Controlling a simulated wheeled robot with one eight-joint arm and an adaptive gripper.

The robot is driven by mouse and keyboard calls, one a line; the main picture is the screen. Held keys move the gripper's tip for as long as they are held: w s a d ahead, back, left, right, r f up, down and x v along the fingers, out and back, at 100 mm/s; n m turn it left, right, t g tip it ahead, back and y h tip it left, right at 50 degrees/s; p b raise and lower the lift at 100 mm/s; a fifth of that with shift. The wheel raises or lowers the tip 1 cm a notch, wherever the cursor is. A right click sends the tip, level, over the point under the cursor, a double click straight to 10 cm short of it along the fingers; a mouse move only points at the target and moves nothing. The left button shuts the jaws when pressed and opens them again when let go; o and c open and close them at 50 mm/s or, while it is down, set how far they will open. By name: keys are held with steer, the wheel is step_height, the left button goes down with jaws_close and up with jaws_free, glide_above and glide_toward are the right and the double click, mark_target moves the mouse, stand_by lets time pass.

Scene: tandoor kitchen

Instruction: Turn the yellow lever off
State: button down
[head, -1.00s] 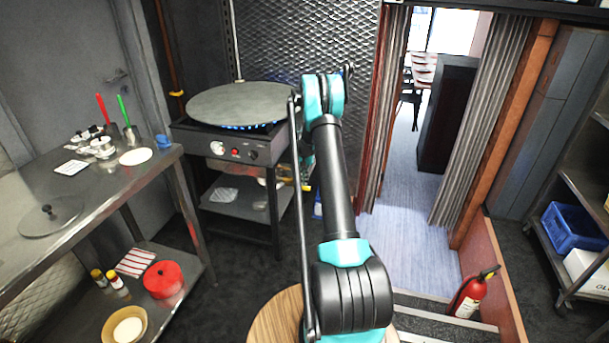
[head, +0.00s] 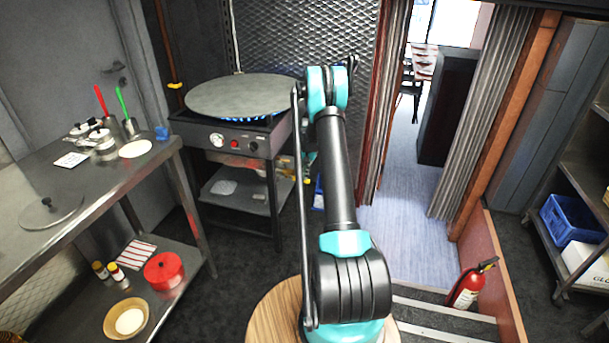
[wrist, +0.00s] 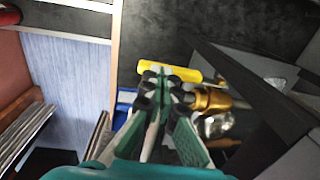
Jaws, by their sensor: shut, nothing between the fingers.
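The yellow lever (wrist: 172,70) shows in the wrist view just beyond my fingertips, lying roughly across the picture. A brass valve body (wrist: 212,99) is to its right. My gripper (wrist: 162,84) is shut and empty, with its tips close to the lever; I cannot tell whether they touch it. In the head view my arm hides most of this spot. Blue flames (head: 252,120) burn under the round griddle plate (head: 240,96) on the stove.
A steel table (head: 95,190) with utensils stands at left. The stove's lower shelf (head: 235,197) is beside the valve area. A blue object (head: 318,193) stands near the valve. A red fire extinguisher (head: 468,287) is by the steps. The doorway floor (head: 415,200) is clear.

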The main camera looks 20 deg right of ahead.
mark_target(306, 182)
steer(key=shift+s+d+f+t+y, duration=0.2)
steer(key=shift+f+t+y, duration=0.15)
steer(key=shift+f+y, duration=0.25)
steer(key=shift+s+d+f+t+y, duration=0.1)
steer(key=shift+d+f+t+y, duration=0.1)
steer(key=shift+f+t+y, duration=0.25)
step_height(306, 182, down, 3)
steer(key=t+y, duration=0.2)
steer(key=y, duration=0.1)
steer(key=shift+w+a+f, duration=0.1)
steer(key=shift+w+f, duration=0.05)
steer(key=shift+f, duration=0.05)
steer(key=x, duration=0.9)
steer(key=shift+a+r, duration=0.2)
steer(key=shift+a, duration=0.05)
steer(key=shift+y, duration=0.25)
steer(key=s+d, duration=0.7)
steer(key=d, duration=0.4)
steer(key=shift+s+d, duration=0.25)
steer(key=shift+s, duration=0.15)
